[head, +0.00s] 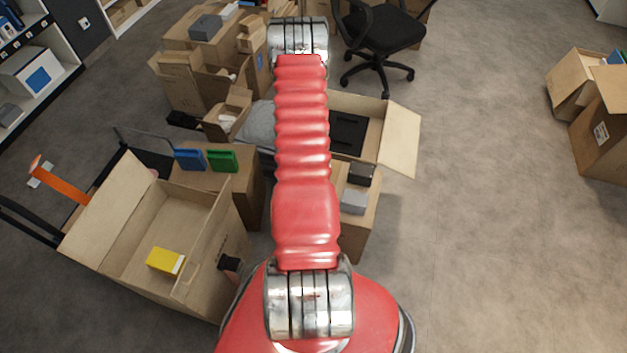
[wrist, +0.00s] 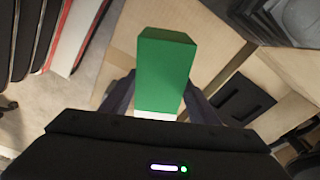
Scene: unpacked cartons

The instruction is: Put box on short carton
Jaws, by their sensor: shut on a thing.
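In the wrist view, my gripper (wrist: 160,106) is shut on a green box (wrist: 165,68), with one dark finger on each side and a white band at the box's near end. Behind the box, a tan carton surface (wrist: 119,58) fills the middle; I cannot tell the gap between them. In the head view, my red arm hides my gripper and the held box. A low carton (head: 355,235) right of the arm bears a black box (head: 361,174) and a grey box (head: 353,202). Which carton is the short one is not certain.
An open carton (head: 400,137) with a black item (head: 347,132) lies behind the arm. Left, a carton (head: 243,195) bears blue (head: 190,159) and green (head: 222,161) items. A large open carton (head: 205,245) holds a yellow box (head: 165,261).

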